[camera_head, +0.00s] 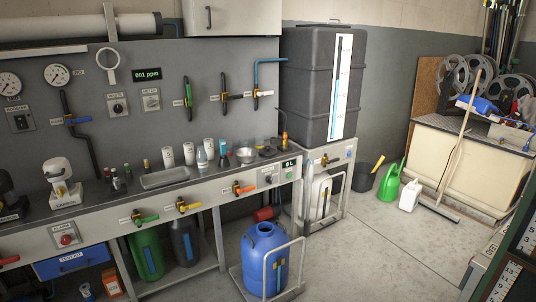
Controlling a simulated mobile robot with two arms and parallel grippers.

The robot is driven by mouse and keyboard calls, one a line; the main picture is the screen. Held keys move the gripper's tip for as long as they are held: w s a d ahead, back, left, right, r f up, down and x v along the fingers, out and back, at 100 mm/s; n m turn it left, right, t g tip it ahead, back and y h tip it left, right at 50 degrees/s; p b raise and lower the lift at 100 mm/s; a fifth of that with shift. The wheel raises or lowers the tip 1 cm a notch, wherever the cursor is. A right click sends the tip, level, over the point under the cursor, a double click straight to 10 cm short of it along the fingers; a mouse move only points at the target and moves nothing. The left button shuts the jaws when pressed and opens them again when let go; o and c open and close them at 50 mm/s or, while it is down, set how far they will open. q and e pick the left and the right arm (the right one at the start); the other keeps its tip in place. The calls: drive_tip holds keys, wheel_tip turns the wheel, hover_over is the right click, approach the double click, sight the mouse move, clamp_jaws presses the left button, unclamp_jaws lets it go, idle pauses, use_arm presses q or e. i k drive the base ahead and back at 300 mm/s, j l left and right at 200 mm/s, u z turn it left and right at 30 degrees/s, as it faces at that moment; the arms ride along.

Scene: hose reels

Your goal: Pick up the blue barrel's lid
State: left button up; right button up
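The blue barrel (258,262) stands upright on a low metal trolley on the floor, in front of the bench's right end. A round, darker neck (264,229) shows at its top; I cannot tell whether a lid sits on it, and no separate lid is clearly visible. A light blue vertical strip marks the barrel's front, and part of its right side is behind the trolley's handle. Neither of my grippers shows in this view.
The trolley's metal handle (299,260) rises right of the barrel. The bench (215,189) with small vessels stands left and behind, with green and dark containers beneath. A red cylinder (264,214) lies behind the barrel. Open floor (370,250) extends to the right.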

sight(267, 151)
drive_tip(key=z, duration=1)
drive_tip(key=i+j+z, duration=0.1)
drive_tip(key=z, duration=0.9)
drive_tip(key=j+z, duration=0.1)
drive_tip(key=z, duration=0.85)
drive_tip(key=j+z, duration=0.3)
drive_tip(key=z, duration=0.15)
drive_tip(key=k+j+z, duration=0.1)
drive_tip(key=j+z, duration=0.15)
drive_tip(key=z, duration=0.2)
drive_tip(key=k+j+z, duration=0.1)
drive_tip(key=j+z, duration=0.15)
drive_tip(key=z, duration=0.25)
drive_tip(key=k+j+z, duration=0.15)
drive_tip(key=z, duration=0.3)
drive_tip(key=k+j+z, duration=0.15)
drive_tip(key=z, duration=0.3)
drive_tip(key=k+j+z, duration=0.1)
drive_tip(key=z, duration=0.35)
drive_tip(key=k+j+z, duration=0.2)
drive_tip(key=z, duration=0.25)
drive_tip(key=k+j+z, duration=0.2)
drive_tip(key=z, duration=0.25)
drive_tip(key=k+z, duration=0.25)
drive_tip(key=z, duration=0.15)
drive_tip(key=k+z, duration=0.25)
drive_tip(key=z, duration=0.2)
drive_tip(key=k+z, duration=0.25)
drive_tip(key=z, duration=0.2)
